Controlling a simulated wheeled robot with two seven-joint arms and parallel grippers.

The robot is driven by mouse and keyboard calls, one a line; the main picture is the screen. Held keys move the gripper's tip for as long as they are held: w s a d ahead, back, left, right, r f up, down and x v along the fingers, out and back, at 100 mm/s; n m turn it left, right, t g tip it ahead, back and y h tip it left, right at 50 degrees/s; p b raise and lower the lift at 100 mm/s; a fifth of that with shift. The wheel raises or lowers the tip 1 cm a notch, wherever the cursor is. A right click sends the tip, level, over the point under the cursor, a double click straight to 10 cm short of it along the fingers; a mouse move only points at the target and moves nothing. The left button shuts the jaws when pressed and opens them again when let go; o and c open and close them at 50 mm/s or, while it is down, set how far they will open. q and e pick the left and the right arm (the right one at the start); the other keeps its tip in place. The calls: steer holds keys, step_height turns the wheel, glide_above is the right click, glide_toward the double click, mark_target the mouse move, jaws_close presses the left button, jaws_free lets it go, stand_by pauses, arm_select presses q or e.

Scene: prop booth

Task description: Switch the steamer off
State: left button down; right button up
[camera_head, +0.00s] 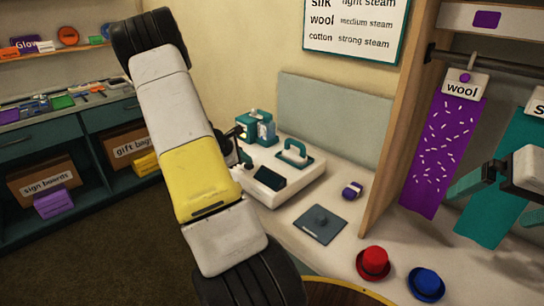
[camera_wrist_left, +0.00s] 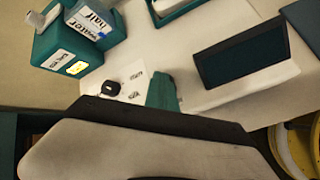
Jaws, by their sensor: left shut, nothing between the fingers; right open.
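In the left wrist view the tank (camera_wrist_left: 50,42) carries a "water half" label and a small yellow lit patch. A black round knob (camera_wrist_left: 110,89) sits on the white base beside small printed labels, too small to read. My left gripper (camera_wrist_left: 162,92) is shut and empty, its teal tip just right of the knob and labels; contact cannot be told. My right gripper (camera_head: 500,195) is open before the hanging cloths.
A grey pad (camera_head: 320,224), a small purple item (camera_head: 352,190), a red hat (camera_head: 373,263) and a blue hat (camera_head: 426,283) lie right of the steamer. A wooden post (camera_head: 400,130) stands beside the purple cloth (camera_head: 443,155). My left arm hides the steamer's left side.

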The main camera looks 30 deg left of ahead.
mark_target(247, 166)
arm_select(q)
steer(key=shift+r, duration=3)
